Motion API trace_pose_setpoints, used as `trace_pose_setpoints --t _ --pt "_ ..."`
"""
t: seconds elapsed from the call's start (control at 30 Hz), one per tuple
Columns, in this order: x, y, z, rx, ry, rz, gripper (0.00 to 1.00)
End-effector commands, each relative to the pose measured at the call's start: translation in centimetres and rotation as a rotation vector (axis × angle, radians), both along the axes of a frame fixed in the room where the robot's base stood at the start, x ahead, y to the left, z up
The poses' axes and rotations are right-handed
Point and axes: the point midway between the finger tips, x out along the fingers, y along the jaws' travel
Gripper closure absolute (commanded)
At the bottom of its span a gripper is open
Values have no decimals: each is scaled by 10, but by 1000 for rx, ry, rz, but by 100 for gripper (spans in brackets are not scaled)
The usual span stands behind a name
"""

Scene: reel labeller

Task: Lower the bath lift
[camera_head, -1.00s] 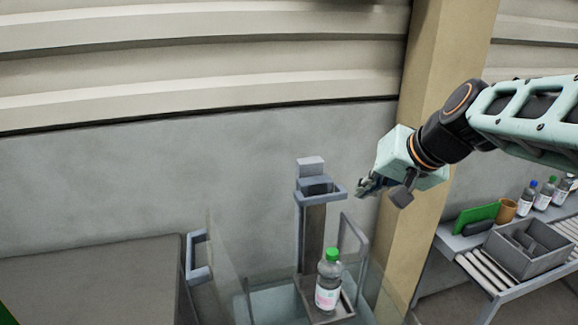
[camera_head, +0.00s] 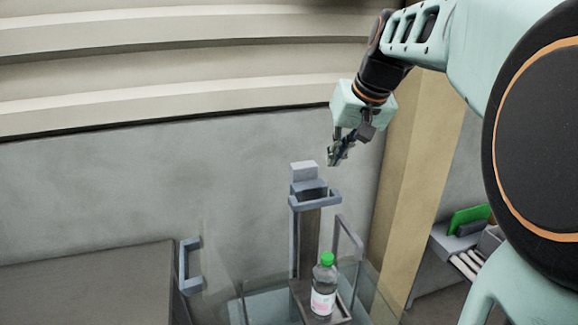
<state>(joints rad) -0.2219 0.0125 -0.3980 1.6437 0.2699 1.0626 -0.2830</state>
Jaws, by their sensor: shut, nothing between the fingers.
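The bath lift has an upright column (camera_head: 307,243) with a grey block and a loop-shaped handle (camera_head: 318,200) at its top. A small platform (camera_head: 338,311) at its foot carries a clear bottle (camera_head: 323,288) with a green cap and a pink-and-white label, standing upright. The platform sits at the glass-walled bath (camera_head: 262,305). My gripper (camera_head: 333,163) is shut and empty, pointing down, above and slightly right of the handle in the picture. It appears apart from the handle. The lower part of the bath is cut off by the frame edge.
A dark cabinet (camera_head: 85,285) with a grey side handle (camera_head: 188,265) stands at left. A tan pillar (camera_head: 420,175) rises behind my arm. At right, a roller table (camera_head: 466,265) holds a green panel (camera_head: 468,219), partly hidden by my arm. A grey wall closes the back.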

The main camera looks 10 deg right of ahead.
Motion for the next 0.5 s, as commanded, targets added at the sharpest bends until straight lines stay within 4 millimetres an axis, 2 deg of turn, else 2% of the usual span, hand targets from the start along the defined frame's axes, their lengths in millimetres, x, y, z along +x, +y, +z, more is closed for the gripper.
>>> trace_pose_setpoints --t 0.03,0.23,0.37,0.5 --pt "-1 6 12 -34 31 33 100" --pt "-13 21 33 -137 137 128 100" --pt "-16 24 36 -161 164 145 100" --pt "-14 25 26 -164 170 149 100"
